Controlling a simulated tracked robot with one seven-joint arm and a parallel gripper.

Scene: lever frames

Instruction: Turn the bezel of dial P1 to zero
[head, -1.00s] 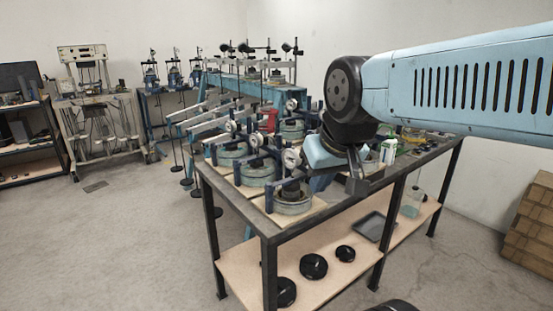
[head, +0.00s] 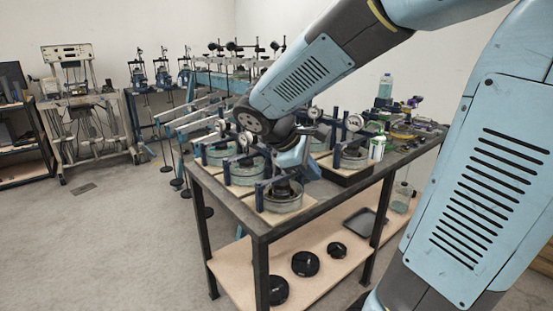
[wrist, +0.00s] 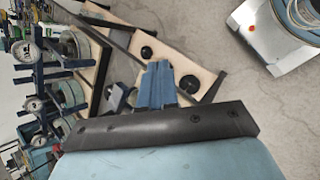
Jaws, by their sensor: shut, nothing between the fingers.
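Several dial gauges with round white faces stand on blue brackets over the lever frames on the bench. In the head view one dial (head: 245,139) is left of my wrist and another dial (head: 355,122) is right of it. The wrist view shows dials (wrist: 25,55) and (wrist: 35,104) at its left edge. No label is readable, so I cannot tell which is P1. My gripper (wrist: 158,70) is shut and empty, with its blue-grey fingers together, apart from the dials in the wrist view. In the head view my gripper is mostly lost among the frames beside my wrist.
The dark-edged bench (head: 325,205) holds several round cells on boards. A white-green carton (head: 377,148) and a clear bottle (head: 385,86) stand at right. Black weights (head: 305,263) and a tray (head: 364,222) lie on the lower shelf. Floor at left is open.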

